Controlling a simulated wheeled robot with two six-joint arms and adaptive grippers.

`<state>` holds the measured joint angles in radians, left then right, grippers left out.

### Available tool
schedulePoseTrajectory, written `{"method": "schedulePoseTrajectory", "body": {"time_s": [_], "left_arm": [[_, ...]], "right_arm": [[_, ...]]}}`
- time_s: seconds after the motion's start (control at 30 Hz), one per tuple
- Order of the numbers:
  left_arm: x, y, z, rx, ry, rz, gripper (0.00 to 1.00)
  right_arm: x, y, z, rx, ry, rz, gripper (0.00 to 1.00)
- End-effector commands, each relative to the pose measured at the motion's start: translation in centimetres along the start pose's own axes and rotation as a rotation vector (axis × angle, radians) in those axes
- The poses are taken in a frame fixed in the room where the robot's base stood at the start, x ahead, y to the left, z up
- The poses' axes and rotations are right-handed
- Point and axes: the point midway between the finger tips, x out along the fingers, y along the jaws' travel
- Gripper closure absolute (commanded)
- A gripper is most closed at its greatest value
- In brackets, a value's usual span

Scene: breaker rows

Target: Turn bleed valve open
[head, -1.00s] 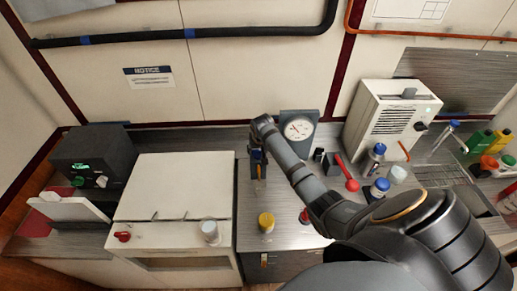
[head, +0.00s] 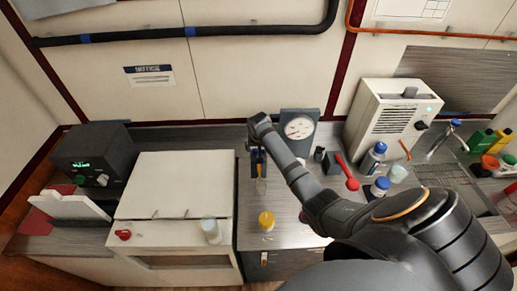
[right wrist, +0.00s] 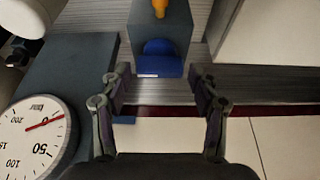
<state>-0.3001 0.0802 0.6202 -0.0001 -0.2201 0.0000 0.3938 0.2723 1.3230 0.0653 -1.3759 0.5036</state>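A small grey block with a blue round part (right wrist: 160,48) and an orange piece (right wrist: 160,7) is in the right wrist view, just beyond my right gripper. I take it to be the bleed valve, but cannot be sure. My right gripper (right wrist: 160,92) is open, its two fingers spread with nothing between them. In the head view my right gripper (head: 258,158) points down beside the pressure gauge (head: 299,128), largely covering the valve area. The gauge (right wrist: 37,137) also shows in the right wrist view, left of the fingers. My left gripper is not in view.
A yellow-capped item (head: 266,221), a red-handled item (head: 347,171) and blue-capped bottles (head: 373,158) stand on the counter. A white vented box (head: 388,118) is behind them.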

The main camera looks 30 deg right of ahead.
Motion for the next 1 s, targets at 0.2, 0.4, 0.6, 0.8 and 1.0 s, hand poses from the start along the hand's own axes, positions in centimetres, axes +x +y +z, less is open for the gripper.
{"method": "schedulePoseTrajectory", "body": {"time_s": [0.2,0.4,0.6,0.8,1.0], "left_arm": [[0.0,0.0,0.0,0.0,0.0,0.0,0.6],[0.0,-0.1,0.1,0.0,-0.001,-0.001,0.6],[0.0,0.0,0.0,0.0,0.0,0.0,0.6],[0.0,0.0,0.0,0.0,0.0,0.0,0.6],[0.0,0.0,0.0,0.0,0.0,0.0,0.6]], "right_arm": [[0.1,0.0,0.1,-0.001,-0.003,0.0,0.28],[-0.6,0.0,0.1,-0.001,-0.001,0.0,0.28],[-4.8,0.0,0.0,-0.003,0.002,-0.001,0.28],[-9.4,0.0,0.0,-0.001,0.001,-0.001,0.28],[-11.7,0.0,0.1,-0.001,-0.002,0.0,0.28]]}}
